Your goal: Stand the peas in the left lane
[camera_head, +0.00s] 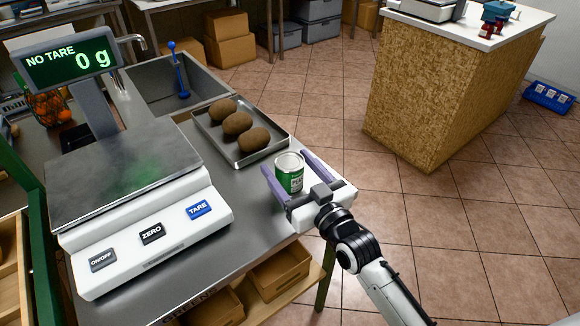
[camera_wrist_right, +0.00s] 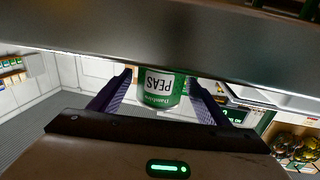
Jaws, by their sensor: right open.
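The peas are a green and white can (camera_head: 289,176) with a silver top, upright near the right edge of the steel counter (camera_head: 262,212). My right gripper (camera_head: 285,161) is open, with one purple finger on each side of the can. In the right wrist view the can (camera_wrist_right: 162,90) shows its PEAS label upside down between the two fingers (camera_wrist_right: 159,78). A gap shows beside the can, so the fingers look apart from it. The can's base is partly hidden by the gripper. No left lane can be made out. My left gripper is out of view.
A scale (camera_head: 150,240) reading 0 g fills the counter's left. A metal tray (camera_head: 285,133) with three brown potatoes lies just behind the can. A sink (camera_head: 150,88) is further back. Cardboard boxes (camera_head: 280,272) sit below the counter.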

